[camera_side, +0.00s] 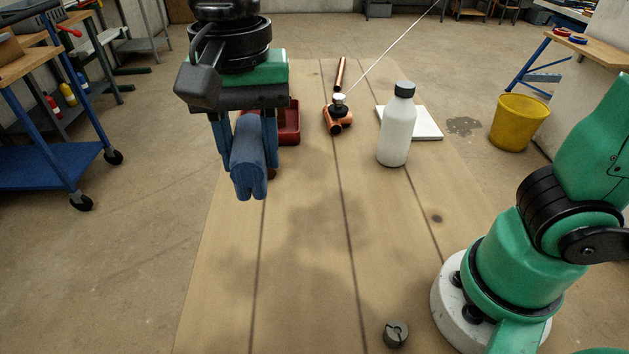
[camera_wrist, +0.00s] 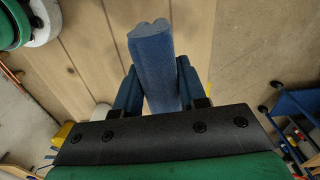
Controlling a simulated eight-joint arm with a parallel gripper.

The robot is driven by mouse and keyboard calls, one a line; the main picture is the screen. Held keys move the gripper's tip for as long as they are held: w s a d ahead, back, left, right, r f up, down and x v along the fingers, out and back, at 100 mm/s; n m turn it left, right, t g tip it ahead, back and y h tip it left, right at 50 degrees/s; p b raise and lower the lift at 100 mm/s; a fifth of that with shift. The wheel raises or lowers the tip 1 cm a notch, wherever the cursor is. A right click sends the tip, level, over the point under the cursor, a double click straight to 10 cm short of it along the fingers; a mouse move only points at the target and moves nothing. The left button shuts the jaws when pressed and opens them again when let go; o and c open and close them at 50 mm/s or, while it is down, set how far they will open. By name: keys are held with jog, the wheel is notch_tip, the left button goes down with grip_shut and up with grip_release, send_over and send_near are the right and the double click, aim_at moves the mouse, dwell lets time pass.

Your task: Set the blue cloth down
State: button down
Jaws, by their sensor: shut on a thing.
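The blue cloth (camera_side: 248,160) is a thick folded roll held between the two fingers of my gripper (camera_side: 243,150) in the side view. It hangs below the fingertips, above the left part of the wooden table (camera_side: 300,250), and appears to be clear of the surface. In the wrist view the cloth (camera_wrist: 153,65) sticks out from between the fingers of my gripper (camera_wrist: 155,90), with its folded end over bare planks. The gripper is shut on the cloth.
A red tray (camera_side: 289,125) stands behind my gripper, partly hidden. A copper pipe fitting with a valve (camera_side: 338,117), a white bottle (camera_side: 397,130) and a white slab (camera_side: 428,124) stand further back. A small grey cylinder (camera_side: 396,334) sits at the front. The table's middle is clear.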

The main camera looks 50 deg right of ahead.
send_over(267, 344)
jog(key=shift+m, duration=0.4)
notch_tip(267, 344, down, 15)
jog(key=shift+f, duration=2.45)
jog(key=shift+c, duration=2.4)
grip_release()
jog(key=shift+f, duration=0.1)
